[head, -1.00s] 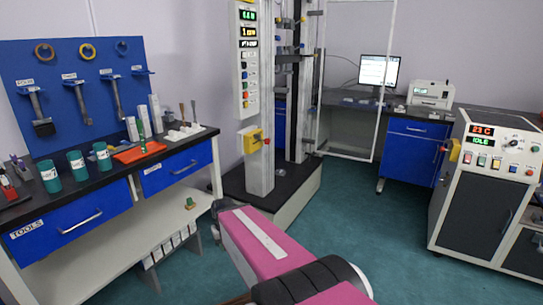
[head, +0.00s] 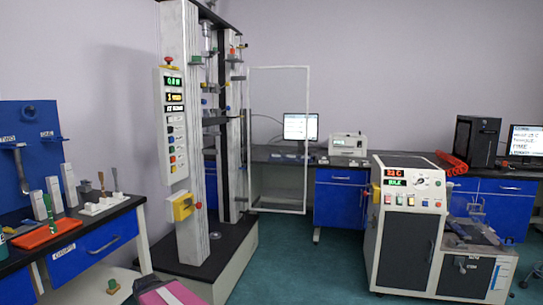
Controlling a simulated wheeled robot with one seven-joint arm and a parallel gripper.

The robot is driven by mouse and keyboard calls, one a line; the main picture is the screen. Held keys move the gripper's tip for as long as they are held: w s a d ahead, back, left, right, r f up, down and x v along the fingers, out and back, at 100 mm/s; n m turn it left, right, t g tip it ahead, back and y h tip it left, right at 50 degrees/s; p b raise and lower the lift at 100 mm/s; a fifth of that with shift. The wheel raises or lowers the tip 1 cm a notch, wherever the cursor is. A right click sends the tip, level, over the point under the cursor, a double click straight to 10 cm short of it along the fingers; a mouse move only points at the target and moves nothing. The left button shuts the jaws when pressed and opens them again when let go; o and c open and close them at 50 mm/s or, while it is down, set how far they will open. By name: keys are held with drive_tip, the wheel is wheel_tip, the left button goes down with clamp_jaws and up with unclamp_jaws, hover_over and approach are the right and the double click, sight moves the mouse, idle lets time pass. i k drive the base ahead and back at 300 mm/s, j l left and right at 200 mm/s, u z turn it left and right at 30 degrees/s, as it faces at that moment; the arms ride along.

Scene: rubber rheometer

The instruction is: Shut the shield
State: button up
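A clear shield in a thin white frame (head: 307,140) stands out to the right from the tall test machine (head: 180,130). It is swung open, and its left edge meets the machine's right column. The machine's grips and rods between the columns are uncovered. A part of my pink arm (head: 172,293) shows at the bottom edge, well in front of the shield and apart from it. My gripper is out of view.
A tool bench (head: 95,240) is at the left. A grey cabinet with red and green displays (head: 408,222) stands at the right, beside a lower unit. A back bench holds a monitor (head: 301,127). Green floor (head: 300,275) is free between the machine and the cabinet.

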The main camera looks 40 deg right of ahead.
sight(291, 67)
drive_tip(key=i+l, duration=0.1)
drive_tip(key=l, duration=0.35)
drive_tip(key=i+l, duration=0.1)
drive_tip(key=l, duration=0.3)
drive_tip(key=i+l, duration=0.1)
drive_tip(key=l, duration=0.35)
drive_tip(key=z, duration=0.05)
